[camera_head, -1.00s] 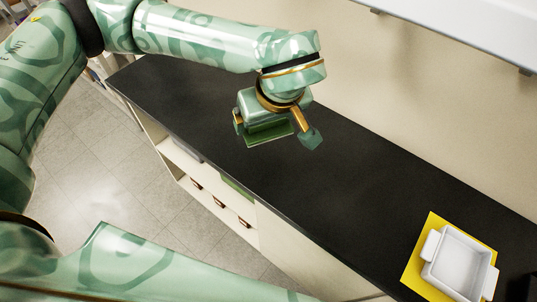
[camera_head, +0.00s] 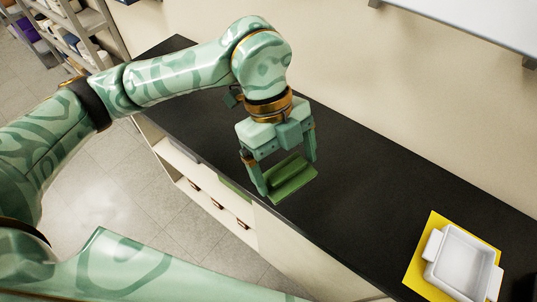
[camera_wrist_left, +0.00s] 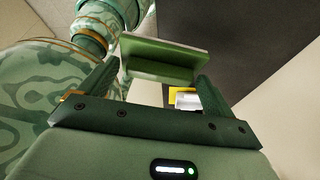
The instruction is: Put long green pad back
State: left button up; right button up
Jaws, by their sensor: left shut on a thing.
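The long green pad (camera_head: 292,181) is a flat green slab with a raised block on it. My left gripper (camera_head: 288,175) is shut on it, one finger at each end, and holds it near the counter's front edge. The head view does not clearly show whether the pad touches the counter. In the left wrist view the pad (camera_wrist_left: 165,58) spans between the two fingers, slightly tilted, with its pale edge showing. My right gripper is out of view.
A black counter (camera_head: 400,205) runs along the wall. A white two-handled dish (camera_head: 462,262) sits on a yellow mat (camera_head: 416,270) at the right. The counter between is clear.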

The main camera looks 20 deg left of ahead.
pick_arm(q)
jog(key=shift+r+n+t, duration=0.1)
jog(key=shift+n+t, duration=0.3)
jog(key=shift+n, duration=0.8)
jog(key=shift+w+a+n+h, duration=0.2)
jog(key=shift+w+n+h, duration=0.1)
jog(key=w+a+f+b, duration=0.1)
jog(key=w+a+f, duration=0.1)
jog(key=w+f, duration=0.1)
jog(key=w+a+f, duration=0.2)
jog(key=w, duration=0.2)
jog(key=w+a+f+b, duration=0.1)
jog(key=w+a+f, duration=0.1)
jog(key=w+f, duration=0.1)
jog(key=shift+w+a+f+b, duration=0.15)
jog(key=shift+f+b, duration=0.15)
jog(key=shift+w+a+f, duration=0.2)
jog(key=shift+w+f, duration=0.15)
jog(key=shift+f, duration=0.1)
jog(key=f, duration=0.2)
jog(key=f+b, duration=0.1)
jog(key=shift+w+a+f, duration=0.2)
jog(key=shift+f, duration=0.15)
jog(key=shift+c, duration=0.4)
jog(key=o, duration=0.8)
jog(key=shift+r, duration=0.1)
jog(key=shift+c, duration=0.2)
jog(key=p+v, duration=0.2)
jog(key=v, duration=1)
jog(key=shift+s, duration=0.15)
